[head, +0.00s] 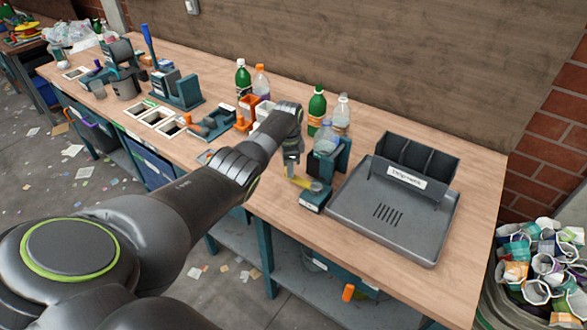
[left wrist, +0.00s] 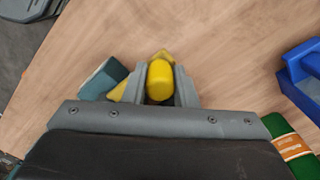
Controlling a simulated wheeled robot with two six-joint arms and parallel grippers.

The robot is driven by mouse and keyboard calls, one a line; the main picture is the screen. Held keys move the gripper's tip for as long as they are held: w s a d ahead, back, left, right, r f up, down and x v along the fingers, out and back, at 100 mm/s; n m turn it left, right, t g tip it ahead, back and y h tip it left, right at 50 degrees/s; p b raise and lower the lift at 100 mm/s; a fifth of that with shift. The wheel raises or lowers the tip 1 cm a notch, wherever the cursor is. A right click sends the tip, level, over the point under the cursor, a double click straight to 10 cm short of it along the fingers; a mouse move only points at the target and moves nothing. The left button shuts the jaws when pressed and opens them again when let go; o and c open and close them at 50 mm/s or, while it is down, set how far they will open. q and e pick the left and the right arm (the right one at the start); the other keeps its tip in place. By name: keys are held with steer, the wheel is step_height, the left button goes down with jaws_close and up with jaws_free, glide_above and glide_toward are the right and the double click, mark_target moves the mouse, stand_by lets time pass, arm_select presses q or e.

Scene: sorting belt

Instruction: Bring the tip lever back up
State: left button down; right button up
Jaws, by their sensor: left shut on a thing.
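The tip lever is yellow, with a rounded knob, and shows in the left wrist view (left wrist: 160,80) between my left gripper's fingers. In the head view the lever (head: 303,183) lies low, close to level, beside a small teal block (head: 314,201). My left gripper (head: 290,172) comes down on it from above and is shut on its knob; it also shows in the left wrist view (left wrist: 163,88). The teal block also shows in the left wrist view (left wrist: 104,76). The lever's pivot is not clear. My right gripper is not in view.
A green bottle (head: 316,108) and a clear bottle (head: 341,112) stand behind that. A grey tray (head: 345,215) with a labelled divided bin (head: 418,160) is close on the right. Bare tabletop lies in front.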

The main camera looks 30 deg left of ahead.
arm_select(q)
steer(key=shift+w+r, duration=0.1)
stand_by(0.3)
steer(key=c, duration=1.5)
jaws_free()
steer(key=o, duration=0.3)
steer(key=shift+w+d, duration=0.1)
steer(key=shift+o, duration=0.2)
steer(key=shift+r, duration=0.55)
step_height(320, 180, up, 16)
steer(key=b, duration=0.1)
steer(key=shift+b, duration=0.4)
steer(key=shift+f, duration=0.1)
